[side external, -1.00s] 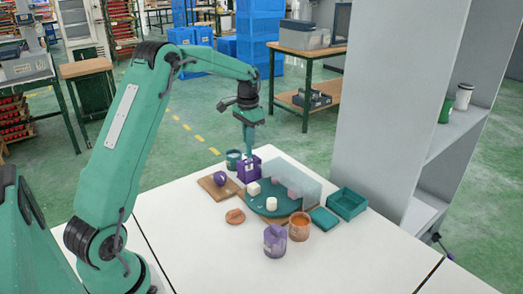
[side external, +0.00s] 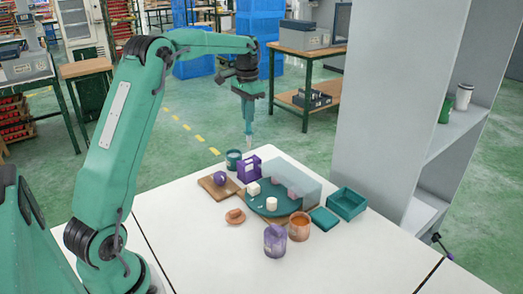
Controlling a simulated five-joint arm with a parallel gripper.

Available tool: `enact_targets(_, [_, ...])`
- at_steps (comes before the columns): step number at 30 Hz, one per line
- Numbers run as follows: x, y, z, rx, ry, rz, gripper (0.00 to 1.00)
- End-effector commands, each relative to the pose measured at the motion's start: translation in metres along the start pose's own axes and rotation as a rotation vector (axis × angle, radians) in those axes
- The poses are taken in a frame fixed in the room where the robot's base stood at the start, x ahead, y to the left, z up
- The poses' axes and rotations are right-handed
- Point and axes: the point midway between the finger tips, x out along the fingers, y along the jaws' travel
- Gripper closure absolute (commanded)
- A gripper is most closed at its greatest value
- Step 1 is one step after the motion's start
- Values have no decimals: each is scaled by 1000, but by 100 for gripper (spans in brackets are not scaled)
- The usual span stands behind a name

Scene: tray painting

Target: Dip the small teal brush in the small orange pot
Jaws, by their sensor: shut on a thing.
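My gripper (side external: 248,120) is at the back of the table, pointing down and shut on the small teal brush. The brush (side external: 249,139) hangs upright, its pale lower end in the air above the purple box. The small orange pot (side external: 299,229) stands at the front right of the round teal tray, well to the front right of my gripper. Its open top faces up and shows orange inside. The brush is apart from the pot. My gripper's fingers are small and partly blend with the brush.
A purple pot (side external: 274,246) stands left of the orange pot. A purple box (side external: 245,174), teal pot (side external: 233,163), brown board (side external: 213,191), brown saucer (side external: 235,217) and teal box (side external: 347,208) surround it.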

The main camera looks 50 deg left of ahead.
Motion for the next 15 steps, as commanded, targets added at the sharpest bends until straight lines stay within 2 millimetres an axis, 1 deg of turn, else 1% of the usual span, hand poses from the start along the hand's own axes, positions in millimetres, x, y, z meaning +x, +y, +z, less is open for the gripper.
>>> enact_targets(10, [0, 3, -1, 1, -1, 0, 100])
enact_targets(13, [0, 11, -3, 3, -4, 2, 100])
enact_targets(15, [1, 21, -4, 4, -8, 3, 100])
